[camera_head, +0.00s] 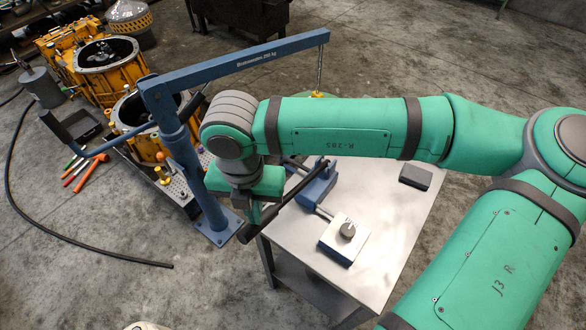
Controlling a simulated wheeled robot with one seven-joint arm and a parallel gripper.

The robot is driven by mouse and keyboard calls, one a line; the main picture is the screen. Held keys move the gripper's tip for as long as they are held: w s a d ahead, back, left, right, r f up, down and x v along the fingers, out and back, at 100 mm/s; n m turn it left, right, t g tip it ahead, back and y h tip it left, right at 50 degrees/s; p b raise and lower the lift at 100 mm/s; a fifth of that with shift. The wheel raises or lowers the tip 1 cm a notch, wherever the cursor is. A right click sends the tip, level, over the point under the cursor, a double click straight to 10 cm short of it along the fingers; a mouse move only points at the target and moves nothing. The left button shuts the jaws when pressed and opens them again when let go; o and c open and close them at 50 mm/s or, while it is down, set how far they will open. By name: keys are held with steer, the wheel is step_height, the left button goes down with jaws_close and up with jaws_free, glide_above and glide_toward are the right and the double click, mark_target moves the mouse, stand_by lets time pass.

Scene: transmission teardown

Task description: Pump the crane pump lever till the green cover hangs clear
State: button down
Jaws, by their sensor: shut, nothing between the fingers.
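The blue crane (205,180) stands left of the table, its boom (240,64) reaching right. A chain (319,72) hangs from the boom tip. A small green and yellow edge (318,95) shows at its lower end, probably the green cover; my arm hides the rest, so I cannot tell whether it hangs clear. A dark rod with a thick grip (252,232) slants beside my gripper; I cannot tell whether it is the pump lever. My gripper (262,214) points down by the crane post, shut and empty. Contact with the rod is unclear.
A metal table (385,235) holds a blue vise (318,186), a pale block with a dark knob (345,238) and a dark box (415,176). Orange transmission housings (108,75) stand behind left. A black hose (95,252) lies on open floor.

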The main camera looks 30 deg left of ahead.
step_height(320, 180, down, 10)
steer(key=s, duration=0.2)
steer(key=shift+s+r, duration=0.25)
steer(key=shift+s, duration=0.1)
steer(key=shift+r, duration=0.1)
steer(key=w+r, duration=0.1)
steer(key=r, duration=0.5)
steer(key=w+r, duration=0.1)
steer(key=r, duration=0.2)
steer(key=shift+w+r, duration=0.3)
steer(key=shift+w, duration=0.05)
steer(key=w+r, duration=0.4)
steer(key=r, duration=0.5)
steer(key=shift+w+d, duration=0.2)
steer(key=shift+w, duration=0.05)
